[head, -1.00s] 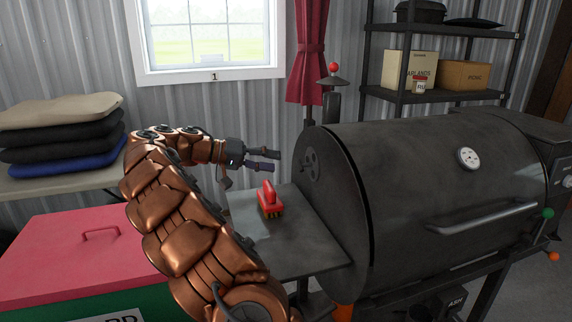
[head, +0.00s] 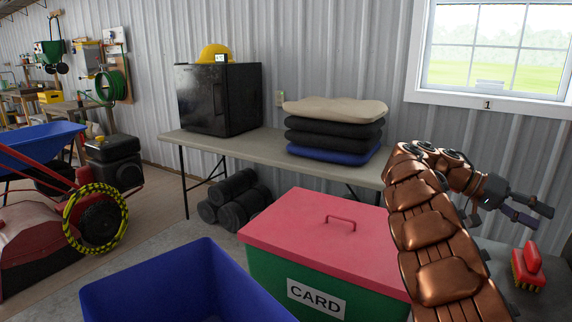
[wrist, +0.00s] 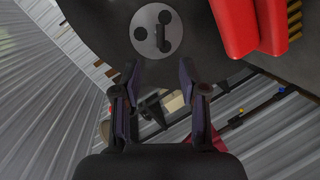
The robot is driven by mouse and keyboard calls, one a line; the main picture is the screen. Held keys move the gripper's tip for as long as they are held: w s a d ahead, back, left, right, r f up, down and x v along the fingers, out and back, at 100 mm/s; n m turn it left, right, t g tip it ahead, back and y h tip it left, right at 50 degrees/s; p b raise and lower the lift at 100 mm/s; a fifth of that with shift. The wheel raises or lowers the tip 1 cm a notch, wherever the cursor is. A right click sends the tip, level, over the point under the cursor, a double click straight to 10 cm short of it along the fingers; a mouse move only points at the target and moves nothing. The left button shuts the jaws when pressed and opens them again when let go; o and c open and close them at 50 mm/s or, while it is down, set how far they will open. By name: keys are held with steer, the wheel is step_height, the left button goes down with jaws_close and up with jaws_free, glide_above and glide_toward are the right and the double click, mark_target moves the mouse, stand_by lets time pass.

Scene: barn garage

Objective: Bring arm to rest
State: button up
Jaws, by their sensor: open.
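My copper-coloured arm reaches up at the right of the head view. My gripper (head: 527,210) points to the right, with its two dark fingers apart and nothing between them. A red brush (head: 528,267) with yellowish bristles sits below it on the grill's side shelf (head: 490,258), apart from the fingers. In the wrist view the open gripper (wrist: 160,90) faces the round vent on the dark grill end (wrist: 105,30). The red brush also shows there at the top right (wrist: 240,22).
A green bin with a pink lid (head: 320,220), labelled CARD, stands left of my arm. A blue open bin (head: 150,285) is in front. Behind, a table (head: 250,147) holds a black fridge (head: 215,98) and stacked cushions (head: 333,130). A wheelbarrow (head: 40,145) is at far left.

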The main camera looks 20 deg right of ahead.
steer(key=s+a+f+n+t+y, duration=0.4)
steer(key=a+f, duration=0.3)
steer(key=a, duration=0.9)
steer(key=s+a+f+n+t+y, duration=0.2)
steer(key=s+a+f+n, duration=0.35)
steer(key=a, duration=1.15)
steer(key=s+a+f+n+t+y, duration=0.3)
steer(key=a+f+n, duration=0.4)
steer(key=a, duration=0.9)
step_height(320, 180, up, 23)
steer(key=s+t+p, duration=0.1)
steer(key=s+p, duration=0.1)
steer(key=p, duration=2)
steer(key=shift+s+a+f, duration=0.15)
steer(key=shift+a, duration=0.2)
steer(key=shift+d+m, duration=0.15)
steer(key=shift+m, duration=0.2)
